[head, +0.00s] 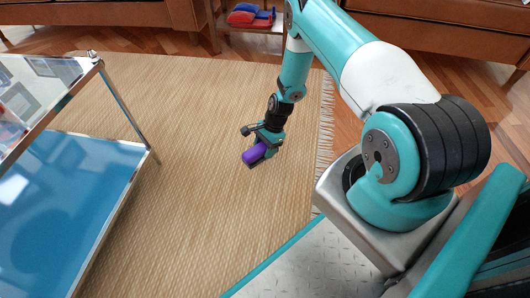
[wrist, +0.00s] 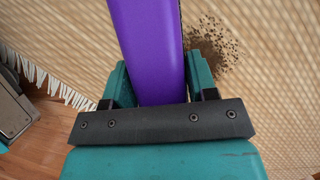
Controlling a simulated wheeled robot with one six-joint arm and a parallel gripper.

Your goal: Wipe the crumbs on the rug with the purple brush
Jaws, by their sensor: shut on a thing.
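The purple brush (head: 255,153) is held in my gripper (head: 263,144) low over the rug (head: 190,190). In the wrist view the purple brush (wrist: 148,45) runs up between the two teal fingers of my gripper (wrist: 158,88), which is shut on it. The crumbs (wrist: 212,48) show in the wrist view as a dark brown patch on the rug, just right of the brush. Some of the patch may be hidden by the brush. I cannot make out the crumbs in the head view. I cannot tell whether the brush touches the rug.
A glass and chrome cart (head: 85,150) with a blue lower shelf stands on the left. A small wooden table (head: 250,22) with red and blue things and brown sofas (head: 440,30) stand at the back. The rug's fringe (head: 325,125) borders wooden floor. The rug's middle is clear.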

